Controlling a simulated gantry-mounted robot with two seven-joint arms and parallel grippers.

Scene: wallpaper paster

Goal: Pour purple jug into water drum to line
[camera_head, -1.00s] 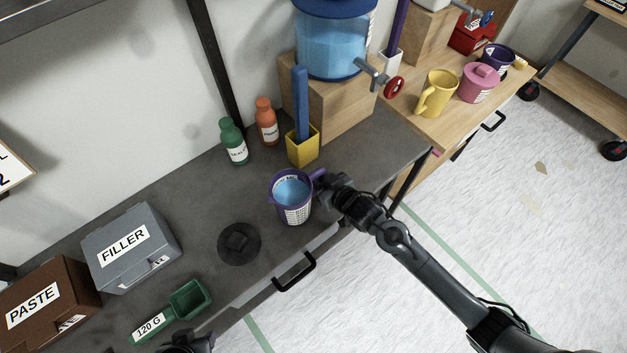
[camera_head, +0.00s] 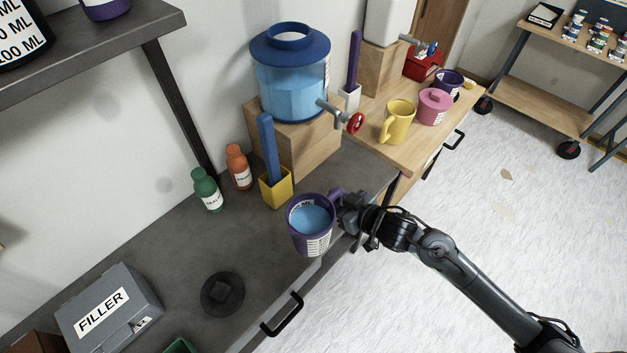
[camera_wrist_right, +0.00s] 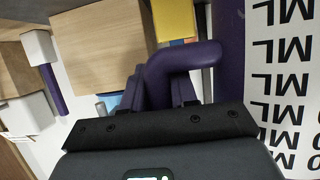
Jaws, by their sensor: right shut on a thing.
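The purple jug (camera_head: 313,238) holds blue liquid and appears roughly upright over the front edge of the dark counter. My right gripper (camera_head: 342,205) is shut on its handle; the handle also fills the middle of the right wrist view (camera_wrist_right: 180,65), with the jug's white ML scale (camera_wrist_right: 288,75) at the right. The water drum (camera_head: 292,85) is a clear tank with a blue lid, an open blue neck on top and blue water inside. It stands on a wooden block behind the jug, apart from it. My left gripper is not in view.
A yellow holder (camera_head: 277,188) with a blue stick stands between jug and drum. Green (camera_head: 207,190) and orange (camera_head: 239,168) bottles are left of it. The drum's tap (camera_head: 340,116) juts out to the right. A dark shelf (camera_head: 100,50) hangs at upper left.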

